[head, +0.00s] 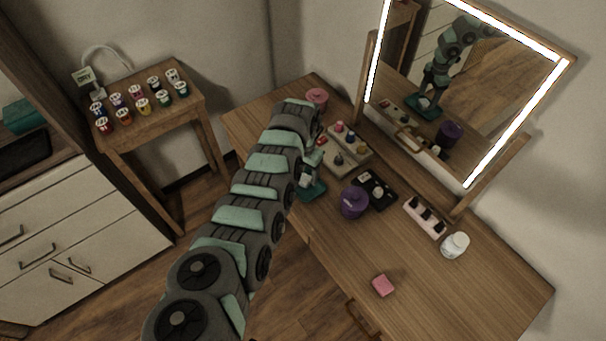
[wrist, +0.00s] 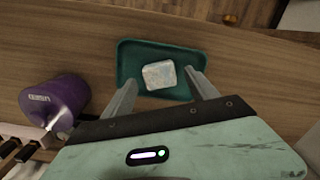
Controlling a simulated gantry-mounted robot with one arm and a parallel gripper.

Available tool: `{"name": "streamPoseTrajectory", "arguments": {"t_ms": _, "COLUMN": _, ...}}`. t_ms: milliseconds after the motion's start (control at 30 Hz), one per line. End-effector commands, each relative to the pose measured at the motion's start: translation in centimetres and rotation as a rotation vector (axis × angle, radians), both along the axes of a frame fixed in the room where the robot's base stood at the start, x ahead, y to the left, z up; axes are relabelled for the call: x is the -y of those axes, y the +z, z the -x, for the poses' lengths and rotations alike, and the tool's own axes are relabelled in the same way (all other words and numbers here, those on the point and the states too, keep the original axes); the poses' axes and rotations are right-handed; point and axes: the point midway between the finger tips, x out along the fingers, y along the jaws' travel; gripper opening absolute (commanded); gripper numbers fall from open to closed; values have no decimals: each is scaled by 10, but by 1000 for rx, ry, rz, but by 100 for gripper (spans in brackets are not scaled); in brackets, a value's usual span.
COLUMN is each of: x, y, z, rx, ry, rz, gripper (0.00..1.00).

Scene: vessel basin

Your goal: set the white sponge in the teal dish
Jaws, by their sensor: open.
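The teal dish (wrist: 128,62) lies on the wooden table near its edge. In the head view the dish (head: 314,192) is partly hidden by my arm. The white sponge (wrist: 159,75), pale with faint mottling, lies inside the dish near its middle in the wrist view. My gripper (wrist: 161,78) is open over the dish, with one finger on each side of the sponge. Gaps show between the fingers and the sponge. In the head view my gripper (head: 308,180) is at the dish, and its fingertips are hard to make out.
A purple jar (head: 354,202) stands near the dish; it also shows in the wrist view (wrist: 55,102). A black palette (head: 376,190), a tray of small items (head: 347,160), a pink block (head: 382,285) and a white jar (head: 455,245) share the table. The lit mirror (head: 470,90) stands behind. The front right is mostly clear.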

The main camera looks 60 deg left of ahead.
Motion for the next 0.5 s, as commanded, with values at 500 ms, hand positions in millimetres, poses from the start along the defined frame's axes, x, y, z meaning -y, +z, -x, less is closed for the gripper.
{"name": "streamPoseTrajectory", "arguments": {"t_ms": 500, "x": 0, "y": 76, "z": -1, "rx": 4, "ry": 1, "rz": -4, "gripper": 68}}
